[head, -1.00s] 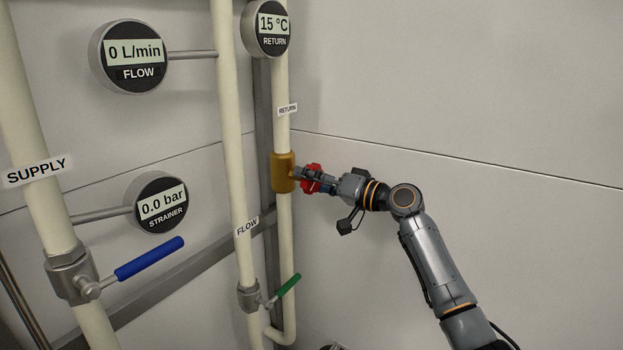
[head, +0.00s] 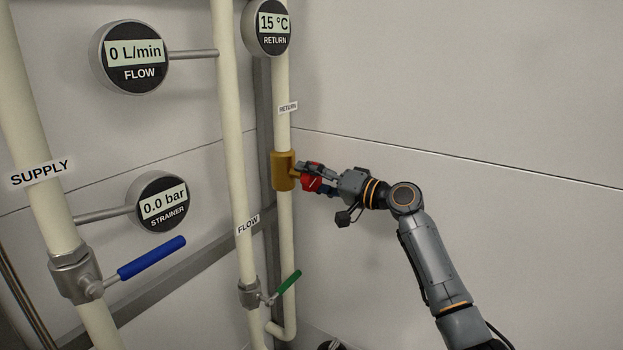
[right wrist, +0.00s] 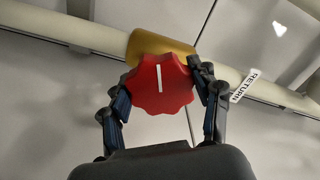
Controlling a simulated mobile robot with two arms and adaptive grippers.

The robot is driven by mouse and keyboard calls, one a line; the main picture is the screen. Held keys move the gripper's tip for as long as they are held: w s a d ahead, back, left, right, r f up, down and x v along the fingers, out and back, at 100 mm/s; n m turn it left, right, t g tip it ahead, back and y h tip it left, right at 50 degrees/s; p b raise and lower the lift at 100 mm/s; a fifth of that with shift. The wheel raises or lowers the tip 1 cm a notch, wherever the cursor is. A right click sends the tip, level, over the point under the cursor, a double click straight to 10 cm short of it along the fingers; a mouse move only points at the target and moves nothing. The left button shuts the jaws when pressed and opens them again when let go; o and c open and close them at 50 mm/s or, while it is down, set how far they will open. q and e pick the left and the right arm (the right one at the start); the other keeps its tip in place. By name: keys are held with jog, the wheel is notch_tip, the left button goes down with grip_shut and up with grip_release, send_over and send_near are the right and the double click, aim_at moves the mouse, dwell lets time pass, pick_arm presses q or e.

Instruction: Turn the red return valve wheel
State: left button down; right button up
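The red return valve wheel (head: 312,183) sits on a brass valve body (head: 284,171) on the return pipe. In the right wrist view the wheel (right wrist: 160,86) is lobed, with a white line on its face running nearly upright. My right gripper (head: 314,178) reaches it from the right. Its fingers (right wrist: 160,82) lie on opposite sides of the wheel's rim and appear shut on it. The fingers partly hide the wheel in the head view. My left gripper is not in view.
The flow pipe (head: 231,130) with a green lever (head: 288,284) stands left of the return pipe. The supply pipe (head: 28,130) has a blue lever (head: 152,257). The return gauge (head: 268,27) reads 15 °C. The wall (head: 480,90) at right is bare.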

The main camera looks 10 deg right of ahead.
jog(key=o, duration=0.4)
jog(key=v, duration=1.2)
